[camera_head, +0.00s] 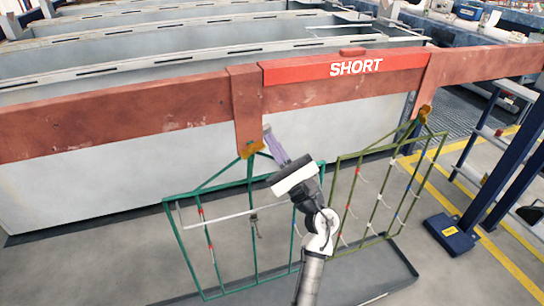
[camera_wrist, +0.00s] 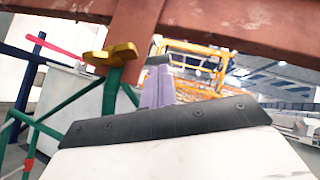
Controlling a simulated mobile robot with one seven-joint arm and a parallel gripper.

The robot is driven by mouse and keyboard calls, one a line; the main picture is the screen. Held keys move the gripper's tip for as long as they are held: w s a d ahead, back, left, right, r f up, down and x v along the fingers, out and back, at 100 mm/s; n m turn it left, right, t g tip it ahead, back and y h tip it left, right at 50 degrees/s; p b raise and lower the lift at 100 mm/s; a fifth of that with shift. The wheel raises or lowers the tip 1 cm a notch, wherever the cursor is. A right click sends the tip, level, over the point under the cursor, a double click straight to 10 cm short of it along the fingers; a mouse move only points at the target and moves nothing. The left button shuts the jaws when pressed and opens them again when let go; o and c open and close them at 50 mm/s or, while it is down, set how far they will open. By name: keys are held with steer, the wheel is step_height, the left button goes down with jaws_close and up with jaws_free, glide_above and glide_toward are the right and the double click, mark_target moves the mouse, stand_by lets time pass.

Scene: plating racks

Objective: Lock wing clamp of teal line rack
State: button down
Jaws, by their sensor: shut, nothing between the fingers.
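The teal line rack (camera_head: 181,241) hangs below the rust-red bar at the left. Its yellow wing clamp (camera_head: 250,149) sits at the rack's top, at the foot of a bar bracket. In the wrist view the wing clamp (camera_wrist: 112,55) shows its wings spread to both sides; I cannot tell whether it is locked. My gripper (camera_head: 267,131) is shut and empty, its purple fingers just right of the clamp. In the wrist view the gripper (camera_wrist: 158,66) also stands right of the clamp, with a small apparent gap.
An olive rack (camera_head: 337,215) with its own orange clamp (camera_head: 426,113) hangs to the right. A red SHORT sign (camera_head: 343,67) is on the rust-red bar (camera_head: 120,118). Grey tanks stand behind. A blue post base (camera_head: 452,236) stands on the floor at right.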

steer(key=shift+r+n+g+y+b, duration=0.4)
steer(key=shift+n+g+b, duration=0.5)
steer(key=shift+n, duration=0.25)
steer(key=shift+r+n+g+y+b, duration=0.4)
steer(key=shift+n+g+b, duration=0.35)
steer(key=shift+n+g, duration=0.3)
steer(key=shift+r+n+g+y+b, duration=0.3)
steer(key=shift+r+n+g+b, duration=0.15)
steer(key=shift+n+g+b, duration=0.6)
steer(key=shift+r, duration=0.15)
